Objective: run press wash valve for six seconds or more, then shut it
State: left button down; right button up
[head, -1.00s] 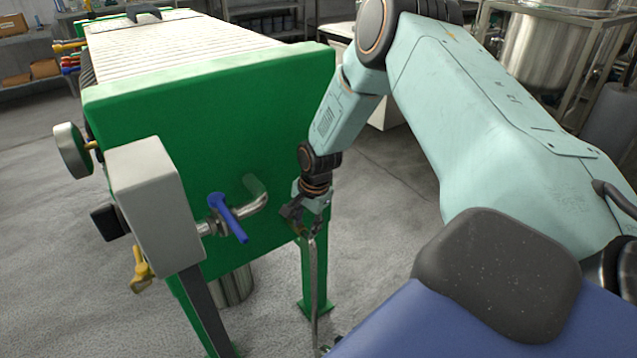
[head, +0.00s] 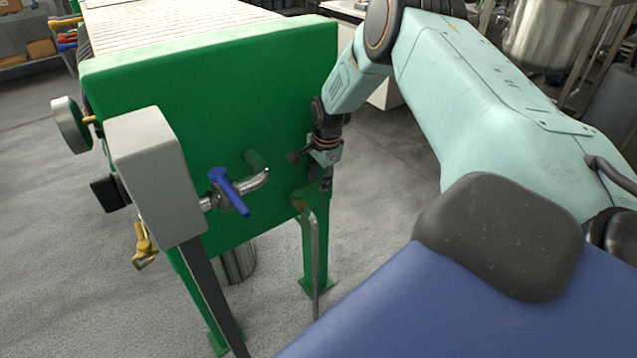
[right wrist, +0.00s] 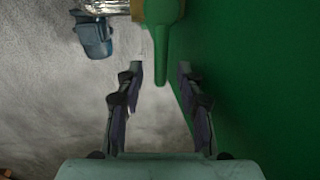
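The press is a green plate (head: 215,110) on green legs. In the right wrist view a green lever handle (right wrist: 163,50) hangs from a brass and silver fitting (right wrist: 110,7). My right gripper (right wrist: 160,78) is open, with the lever's lower end between its fingertips and gaps on both sides. In the head view the right gripper (head: 311,172) is at the plate's right edge, above a bent metal pipe (head: 315,255); I cannot make out the green lever there. A blue-handled valve (head: 228,192) sits on a pipe to the left. My left gripper is not in view.
A grey box on a post (head: 160,180) stands before the press's left side, with a yellow valve handle (head: 143,247) beside it. A steel tank (head: 550,35) is at the back right. Open floor (head: 390,200) lies right of the press.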

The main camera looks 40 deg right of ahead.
jog(key=shift+f, duration=0.15)
grip_shut()
dwell(0.4)
dwell(0.4)
